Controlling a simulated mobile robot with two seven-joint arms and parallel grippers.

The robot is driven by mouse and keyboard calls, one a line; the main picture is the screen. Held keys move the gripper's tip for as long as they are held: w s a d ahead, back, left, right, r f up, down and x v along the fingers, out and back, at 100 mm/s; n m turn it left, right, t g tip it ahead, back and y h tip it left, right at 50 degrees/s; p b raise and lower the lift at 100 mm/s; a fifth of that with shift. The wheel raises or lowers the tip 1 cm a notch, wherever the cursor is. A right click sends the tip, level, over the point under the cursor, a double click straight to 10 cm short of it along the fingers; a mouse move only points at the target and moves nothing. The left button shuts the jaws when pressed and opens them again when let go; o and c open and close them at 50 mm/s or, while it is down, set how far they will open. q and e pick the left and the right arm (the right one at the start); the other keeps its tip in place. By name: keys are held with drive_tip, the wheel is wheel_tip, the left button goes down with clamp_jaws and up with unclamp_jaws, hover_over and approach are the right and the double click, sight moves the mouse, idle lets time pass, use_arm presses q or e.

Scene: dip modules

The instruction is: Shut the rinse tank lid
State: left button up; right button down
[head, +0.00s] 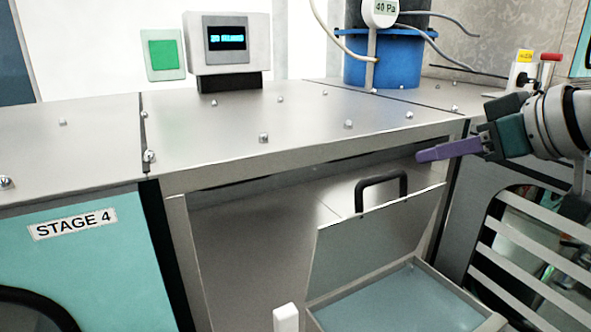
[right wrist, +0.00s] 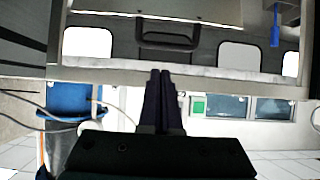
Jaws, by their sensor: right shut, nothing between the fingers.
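The rinse tank (head: 465,311) is low in the recess under the steel counter in the head view, with pale blue liquid inside. Its grey lid (head: 370,240) stands open, raised steeply along the tank's back side. A black loop handle (head: 381,178) shows at the lid's top edge. My right gripper (head: 420,156) has purple fingers, shut and empty, pointing left. It is above and right of the handle, apart from it in the picture. In the right wrist view the shut fingers (right wrist: 160,75) point up towards a dark loop handle (right wrist: 168,38). My left gripper is not in view.
The steel counter (head: 300,125) overhangs the recess, its front edge close to my right gripper. A white post (head: 286,318) stands left of the tank. A slatted grey panel (head: 535,255) is at right. A blue container (head: 395,65) and display box (head: 228,42) stand behind.

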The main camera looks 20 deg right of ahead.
sight(387, 174)
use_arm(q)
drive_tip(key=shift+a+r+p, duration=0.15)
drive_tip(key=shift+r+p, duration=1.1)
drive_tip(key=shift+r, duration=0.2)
use_arm(e)
drive_tip(key=shift+x, duration=4.7)
drive_tip(key=shift+a, duration=0.1)
